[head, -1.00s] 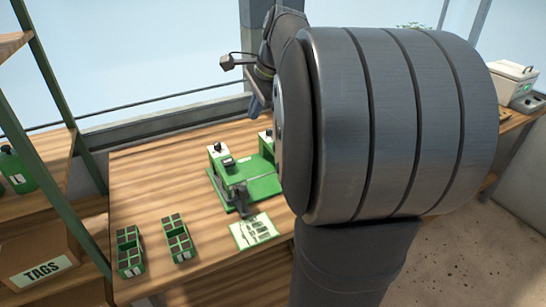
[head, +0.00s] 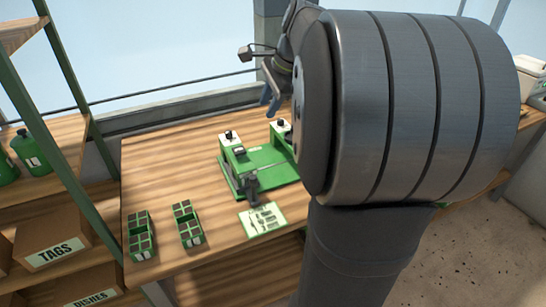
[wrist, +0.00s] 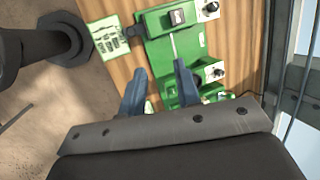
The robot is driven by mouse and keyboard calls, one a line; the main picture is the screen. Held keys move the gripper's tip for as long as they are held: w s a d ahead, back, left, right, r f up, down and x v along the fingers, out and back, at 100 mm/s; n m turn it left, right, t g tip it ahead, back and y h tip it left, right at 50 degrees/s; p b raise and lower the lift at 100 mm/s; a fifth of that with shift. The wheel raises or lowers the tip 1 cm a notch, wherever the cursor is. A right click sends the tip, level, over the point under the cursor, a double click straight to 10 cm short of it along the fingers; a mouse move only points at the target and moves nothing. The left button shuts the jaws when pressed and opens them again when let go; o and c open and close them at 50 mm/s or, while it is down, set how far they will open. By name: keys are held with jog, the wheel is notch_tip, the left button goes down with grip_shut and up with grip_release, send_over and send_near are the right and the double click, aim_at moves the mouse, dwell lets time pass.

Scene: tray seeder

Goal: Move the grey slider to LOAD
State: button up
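The green seeder (head: 270,172) stands on the wooden bench, and it also shows in the wrist view (wrist: 160,55). A dark grey piece (head: 251,187) projects from its front edge, near the printed card; it shows in the wrist view (wrist: 138,30). A small dark block (wrist: 176,17) with a light label sits on one green housing. I cannot tell for sure which of these is the grey slider, and no LOAD marking is readable. My gripper (wrist: 158,80) is open and empty, apart from the seeder. It is above the bench's back side in the head view (head: 268,92).
A printed card (head: 261,219) lies in front of the seeder. Two green seed trays (head: 188,224) with dark cells lie to the left. White plates with dark knobs (wrist: 218,73) rise from the seeder. A shelf post (head: 75,100) stands at left. My arm hides the bench's right side.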

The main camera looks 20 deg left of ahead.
jog(key=s+d+f+m+g+y, duration=0.1)
jog(key=d+f+m+y, duration=0.15)
jog(key=f, duration=0.25)
jog(key=d+f+m+g+y, duration=0.1)
jog(key=d+f+g, duration=0.15)
jog(key=f, duration=0.25)
jog(key=m+t+y, duration=0.3)
jog(key=m+y, duration=0.3)
send_near(256, 178)
jog(key=shift+g+h, duration=0.25)
jog(key=x, duration=1.1)
jog(key=shift+w+a+r, duration=0.1)
jog(key=shift+r, duration=0.15)
grip_shut()
